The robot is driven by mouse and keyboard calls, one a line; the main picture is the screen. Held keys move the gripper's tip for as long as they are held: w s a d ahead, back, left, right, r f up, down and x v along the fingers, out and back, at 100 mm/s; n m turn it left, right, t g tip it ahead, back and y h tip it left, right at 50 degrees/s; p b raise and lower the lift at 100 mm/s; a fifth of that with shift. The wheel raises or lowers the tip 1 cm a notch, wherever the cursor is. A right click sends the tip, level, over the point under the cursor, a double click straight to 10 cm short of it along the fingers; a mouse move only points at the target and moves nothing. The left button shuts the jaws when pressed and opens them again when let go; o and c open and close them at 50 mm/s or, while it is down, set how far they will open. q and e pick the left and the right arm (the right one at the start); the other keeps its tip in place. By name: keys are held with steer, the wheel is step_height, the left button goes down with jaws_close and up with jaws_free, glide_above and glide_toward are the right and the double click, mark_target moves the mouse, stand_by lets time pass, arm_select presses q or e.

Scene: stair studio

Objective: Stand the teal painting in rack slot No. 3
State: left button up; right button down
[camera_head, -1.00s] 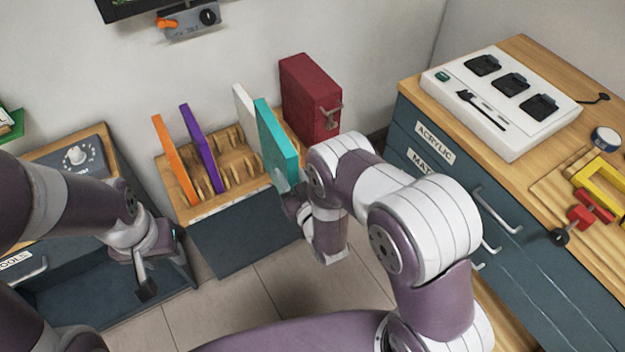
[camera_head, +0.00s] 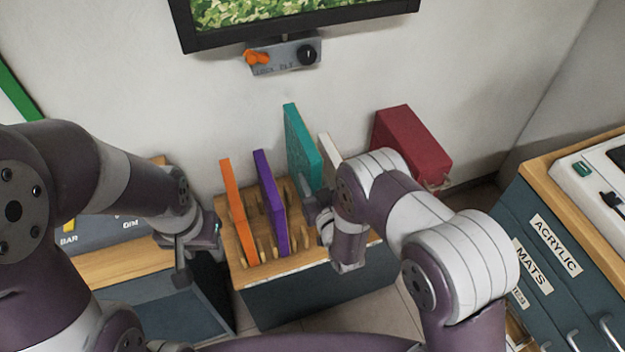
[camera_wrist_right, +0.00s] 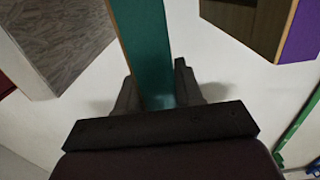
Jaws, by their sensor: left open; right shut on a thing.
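The teal painting (camera_head: 302,150) is upright between the purple and white paintings, its top well above theirs. My right gripper (camera_head: 318,208) is shut on its near edge; the teal board also shows between the fingers in the right wrist view (camera_wrist_right: 145,45). Its lower end is hidden behind my gripper, so I cannot tell whether it touches the rack. The wooden rack (camera_head: 283,272) has several slots with pegs; slot numbers are not readable. My left gripper (camera_head: 199,250) is open and empty, left of the rack.
An orange painting (camera_head: 238,212) and a purple painting (camera_head: 270,200) stand in the rack's left part. A white painting (camera_head: 331,150) stands right of the teal one. A dark red box (camera_head: 412,145) is at the right. A screen (camera_head: 300,20) hangs above.

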steer(key=shift+s+d, duration=0.1)
steer(key=shift+s, duration=0.2)
steer(key=shift+s+f+b, duration=0.15)
steer(key=shift+f+b, duration=0.1)
steer(key=shift+b, duration=0.1)
steer(key=f+b, duration=0.5)
steer(key=f, duration=0.1)
steer(key=f+b, duration=0.5)
steer(key=shift+w+f, duration=0.2)
steer(key=shift+f, duration=0.2)
arm_select(q)
step_height(320, 180, down, 11)
steer(key=shift+s+r, duration=0.15)
steer(key=shift+s, duration=0.15)
